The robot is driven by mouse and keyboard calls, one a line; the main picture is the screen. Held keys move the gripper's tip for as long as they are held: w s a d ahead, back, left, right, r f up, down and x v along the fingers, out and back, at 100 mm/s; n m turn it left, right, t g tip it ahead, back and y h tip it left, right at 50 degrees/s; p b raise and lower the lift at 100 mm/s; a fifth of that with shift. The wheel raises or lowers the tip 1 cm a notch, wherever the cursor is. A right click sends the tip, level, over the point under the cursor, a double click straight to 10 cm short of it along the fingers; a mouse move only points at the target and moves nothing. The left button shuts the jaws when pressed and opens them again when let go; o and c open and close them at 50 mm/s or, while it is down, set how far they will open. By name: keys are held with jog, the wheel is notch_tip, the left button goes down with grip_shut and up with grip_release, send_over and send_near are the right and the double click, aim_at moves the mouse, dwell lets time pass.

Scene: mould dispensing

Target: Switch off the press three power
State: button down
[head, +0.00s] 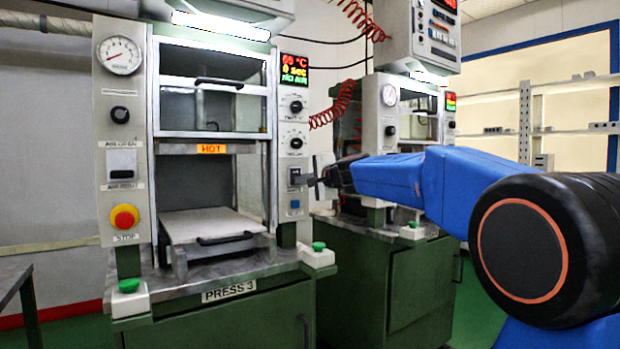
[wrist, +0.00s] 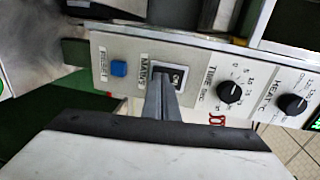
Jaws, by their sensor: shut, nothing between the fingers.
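Press three, with a "PRESS 3" label (head: 229,291), stands at the left in the head view. Its mains power switch (head: 294,176) is a dark rocker in a pale plate on the right panel. In the wrist view the switch (wrist: 178,76) shows white lettering that looks like "ON", beside a "MAINS" label. My gripper (head: 305,180) is shut and empty, pointing at the switch from the right. In the wrist view my gripper (wrist: 161,82) has its fingertips at the switch and covers part of it. I cannot tell whether they touch. The press display (head: 294,69) is lit.
A blue button (wrist: 118,68) sits close beside the switch. Time and heat knobs (wrist: 230,91) are on its other side. A red stop button (head: 124,217) is on the left panel. A second press (head: 400,260) stands behind, to the right.

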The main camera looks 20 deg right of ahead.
jog(key=shift+w+a, duration=0.1)
jog(key=shift+w, duration=0.3)
jog(key=shift+w+a+f, duration=0.1)
jog(key=shift+w+f, duration=0.05)
jog(key=shift+w, duration=0.1)
